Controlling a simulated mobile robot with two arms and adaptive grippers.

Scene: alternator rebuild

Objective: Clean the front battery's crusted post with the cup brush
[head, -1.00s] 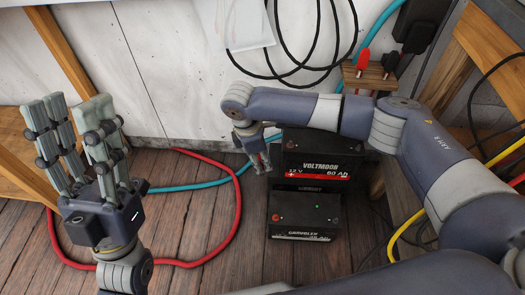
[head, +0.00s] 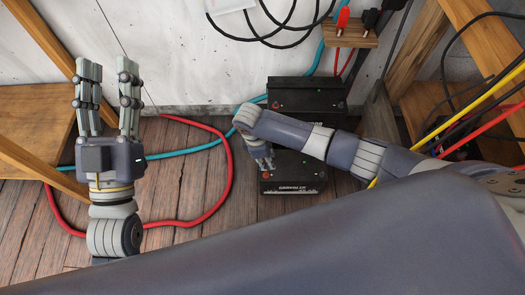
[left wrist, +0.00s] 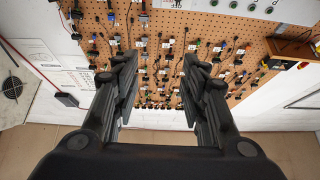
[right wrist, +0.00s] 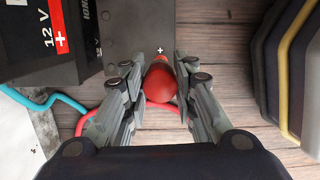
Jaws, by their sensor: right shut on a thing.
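The front battery (head: 305,187), black with a pale label, stands on the wooden floor. Its dark grey top (right wrist: 128,30), marked with a plus, shows in the right wrist view. My right gripper (head: 268,166) is at the battery's left end, over or just beside its top; it shows closer in the right wrist view (right wrist: 160,85). It is shut on a red, rounded handle (right wrist: 160,82), apparently the cup brush, pointing at the area by the plus mark. The bristles and the crusted post are hidden. My left gripper (head: 108,72) is raised, open and empty, at the left.
The rear battery (head: 300,82) stands just behind the front one. A red hose (head: 228,165) and a teal hose (head: 185,152) cross the floor at left. A wooden shelf with clamps (head: 350,38) is on the wall.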

